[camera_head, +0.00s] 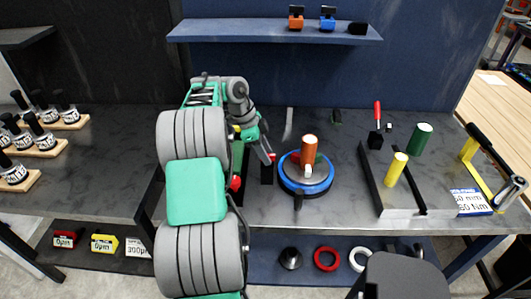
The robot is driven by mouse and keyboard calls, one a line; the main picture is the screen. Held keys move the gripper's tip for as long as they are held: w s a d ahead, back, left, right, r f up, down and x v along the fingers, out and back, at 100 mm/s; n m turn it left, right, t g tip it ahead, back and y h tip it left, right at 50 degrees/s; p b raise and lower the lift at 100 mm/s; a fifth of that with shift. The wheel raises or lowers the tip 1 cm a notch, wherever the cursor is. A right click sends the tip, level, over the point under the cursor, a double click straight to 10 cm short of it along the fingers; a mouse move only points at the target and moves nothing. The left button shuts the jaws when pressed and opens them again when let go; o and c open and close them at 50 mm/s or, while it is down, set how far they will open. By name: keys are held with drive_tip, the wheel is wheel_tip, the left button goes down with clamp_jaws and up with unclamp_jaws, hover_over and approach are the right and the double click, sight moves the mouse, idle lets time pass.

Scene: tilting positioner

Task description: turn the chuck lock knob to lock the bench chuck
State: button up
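The round device with a blue rim (322,186), which looks like the bench chuck, sits on the dark bench right of my arm. An upright copper-orange cylinder (309,148) stands in its middle, with a small white piece (308,172) in front. A dark lever or knob (298,202) sticks out at its front edge. A small black block with red on it (267,172) stands just left of the chuck. My gripper (266,153) points down over this block, left of the chuck. Its fingertips are too small to tell open from shut, or whether they touch the block. I cannot tell which part is the lock knob.
A red knob (235,184) shows beside my arm. To the right are a red-handled tool (377,112), a green cylinder (420,138), a yellow cylinder (396,169) and a yellow-black frame (482,165). A blue shelf (250,31) hangs behind. Bench beyond the chuck is mostly clear.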

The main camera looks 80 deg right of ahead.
drive_tip(key=shift+r, duration=0.1)
drive_tip(key=p+v, duration=0.2)
drive_tip(key=v, duration=0.5)
drive_tip(key=shift+r+p, duration=0.25)
drive_tip(key=shift+p, duration=0.05)
drive_tip(key=shift+w, duration=0.15)
drive_tip(key=w+a+r+n+t+h, duration=0.2)
drive_tip(key=w+a+r+n, duration=0.2)
drive_tip(key=w+a+n, duration=0.6)
drive_tip(key=w+a+r+n+t+h, duration=0.15)
drive_tip(key=w+a+r+n, duration=0.25)
drive_tip(key=w+a+n, duration=0.55)
drive_tip(key=a+f+n+t+y, duration=0.2)
drive_tip(key=a+n, duration=0.5)
drive_tip(key=a, duration=0.9)
drive_tip(key=a+f+n+t+y, duration=0.2)
drive_tip(key=a+n, duration=0.5)
drive_tip(key=a, duration=1)
drive_tip(key=shift+w+f+t, duration=0.3)
drive_tip(key=shift+f+t, duration=0.15)
drive_tip(key=shift+t, duration=0.3)
